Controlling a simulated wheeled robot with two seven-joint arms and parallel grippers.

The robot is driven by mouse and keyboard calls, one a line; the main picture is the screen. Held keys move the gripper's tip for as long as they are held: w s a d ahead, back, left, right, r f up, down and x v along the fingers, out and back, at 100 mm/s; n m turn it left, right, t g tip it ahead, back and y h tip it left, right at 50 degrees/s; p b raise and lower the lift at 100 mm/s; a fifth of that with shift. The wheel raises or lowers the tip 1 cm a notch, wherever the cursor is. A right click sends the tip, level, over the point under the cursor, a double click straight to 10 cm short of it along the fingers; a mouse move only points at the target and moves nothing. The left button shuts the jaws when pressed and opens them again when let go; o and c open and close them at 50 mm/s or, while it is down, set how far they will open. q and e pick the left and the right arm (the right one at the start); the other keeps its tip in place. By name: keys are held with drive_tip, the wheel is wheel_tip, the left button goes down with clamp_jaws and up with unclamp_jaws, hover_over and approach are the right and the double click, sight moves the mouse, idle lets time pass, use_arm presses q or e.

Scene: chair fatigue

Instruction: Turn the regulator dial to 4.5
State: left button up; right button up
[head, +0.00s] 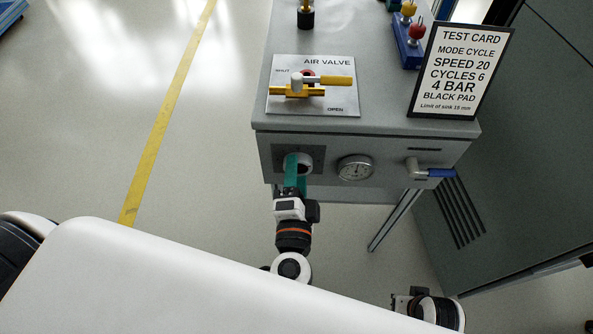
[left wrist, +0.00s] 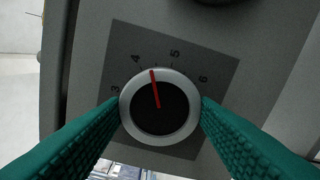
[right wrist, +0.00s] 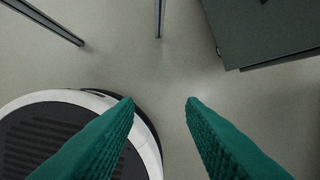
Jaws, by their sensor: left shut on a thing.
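The regulator dial (head: 300,166) is a round knob with a silver rim and black face on the front panel of the grey bench. In the left wrist view its red pointer (left wrist: 155,90) stands between the 4 and the 5, near the middle and slightly toward the 4. My left gripper (head: 296,162) has its green fingers shut on the dial's rim from both sides, as the left wrist view (left wrist: 160,108) also shows. My right gripper (right wrist: 160,102) is open and empty above the floor, low at the right in the head view.
A round gauge (head: 356,168) and a blue-handled lever (head: 430,171) sit right of the dial. The air valve (head: 310,86), with a yellow handle, is on the bench top. A test card (head: 461,72) reading 4 BAR stands at the right. A dark cabinet (head: 530,140) is beyond.

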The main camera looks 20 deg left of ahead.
use_arm(q)
drive_tip(key=shift+m, duration=0.6)
use_arm(e)
drive_tip(key=shift+s+f, duration=0.1)
drive_tip(key=shift+f, duration=0.85)
use_arm(q)
drive_tip(key=o, duration=1)
drive_tip(key=shift+c, duration=0.2)
drive_tip(key=v, duration=1.2)
drive_tip(key=shift+b, duration=0.3)
use_arm(e)
drive_tip(key=v, duration=0.3)
drive_tip(key=shift+w+r, duration=0.25)
drive_tip(key=shift+w, duration=0.25)
